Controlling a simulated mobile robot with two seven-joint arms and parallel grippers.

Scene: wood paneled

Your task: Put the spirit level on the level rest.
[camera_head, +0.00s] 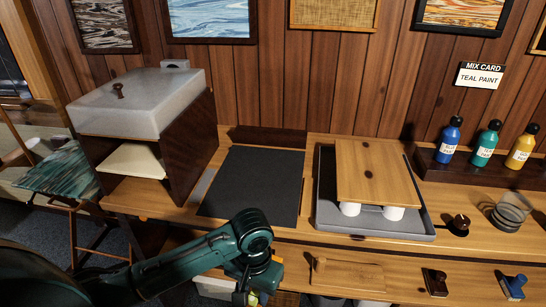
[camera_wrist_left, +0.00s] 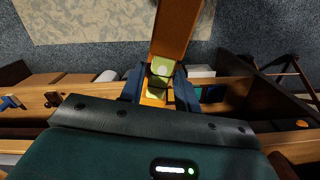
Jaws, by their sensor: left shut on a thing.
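My left gripper (camera_wrist_left: 160,88) is shut on the spirit level, an orange body with yellow-green vials (camera_wrist_left: 161,67), in the left wrist view. An orange-brown length runs up from the vials; I cannot tell if it is all part of the level. In the head view my left gripper (camera_head: 262,277) hangs low at the desk's front edge. Only a small orange patch shows beside it, and the level is mostly hidden. I cannot pick out the level rest with certainty. My right gripper is not in view.
A wooden board (camera_head: 374,174) lies over white cups (camera_head: 350,209) in a grey tray (camera_head: 332,218). A dark mat (camera_head: 252,182) is clear. A lidded cabinet (camera_head: 140,105) stands left, and paint bottles (camera_head: 486,143) stand right. A shallow wooden piece (camera_head: 345,274) lies on the lower ledge.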

